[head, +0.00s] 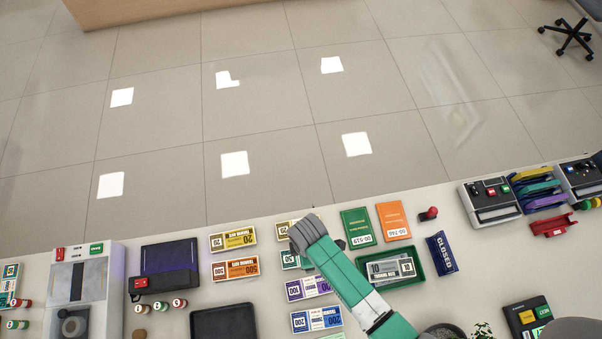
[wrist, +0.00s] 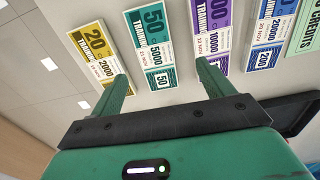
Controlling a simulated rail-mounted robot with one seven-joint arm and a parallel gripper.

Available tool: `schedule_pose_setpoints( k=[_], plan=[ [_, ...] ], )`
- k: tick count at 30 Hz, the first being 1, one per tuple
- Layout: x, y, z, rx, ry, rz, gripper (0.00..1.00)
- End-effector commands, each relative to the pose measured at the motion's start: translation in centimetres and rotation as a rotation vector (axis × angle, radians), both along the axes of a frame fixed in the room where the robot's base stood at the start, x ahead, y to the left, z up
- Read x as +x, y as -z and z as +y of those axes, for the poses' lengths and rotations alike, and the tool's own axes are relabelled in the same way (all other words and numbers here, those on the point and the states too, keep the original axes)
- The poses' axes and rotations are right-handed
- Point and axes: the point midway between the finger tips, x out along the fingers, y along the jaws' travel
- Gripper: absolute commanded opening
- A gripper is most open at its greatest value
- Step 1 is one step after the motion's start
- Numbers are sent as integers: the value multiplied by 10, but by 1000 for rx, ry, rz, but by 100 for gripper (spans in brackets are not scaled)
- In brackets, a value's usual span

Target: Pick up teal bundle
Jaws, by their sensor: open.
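The teal bundle (wrist: 152,36), a banded stack of notes marked 50, lies flat on the counter. In the wrist view my gripper (wrist: 163,72) is open, with its two green fingertips on either side of the teal bundle's near end. I cannot tell how high the fingers are above the counter. Nothing is held between them. In the head view my arm hides much of the teal bundle (head: 289,260), and only its left end shows.
A yellow bundle (wrist: 93,45) and a purple bundle (wrist: 209,30) lie close on either side. A blue bundle (wrist: 266,35) is farther right. A green tray (head: 417,280) with grey bundles stands right of my arm. A black tray (head: 224,310) is at the front.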

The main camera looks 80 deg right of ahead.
Motion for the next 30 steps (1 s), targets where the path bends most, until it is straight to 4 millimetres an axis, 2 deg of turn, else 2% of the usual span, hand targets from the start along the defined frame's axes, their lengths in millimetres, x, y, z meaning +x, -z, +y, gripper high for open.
schedule_pose_setpoints(
  k=[4, 8, 16, 24, 26, 30],
  plan=[
    [1, 20, -1, -1, 1, 0, 80],
    [2, 25, -2, -3, 1, -2, 80],
    [5, 69, -7, -3, 2, -2, 80],
    [6, 73, -7, -4, 1, -3, 80],
    [6, 73, -7, -4, 1, -3, 70],
    [6, 73, -7, -4, 1, -3, 43]
  ],
)
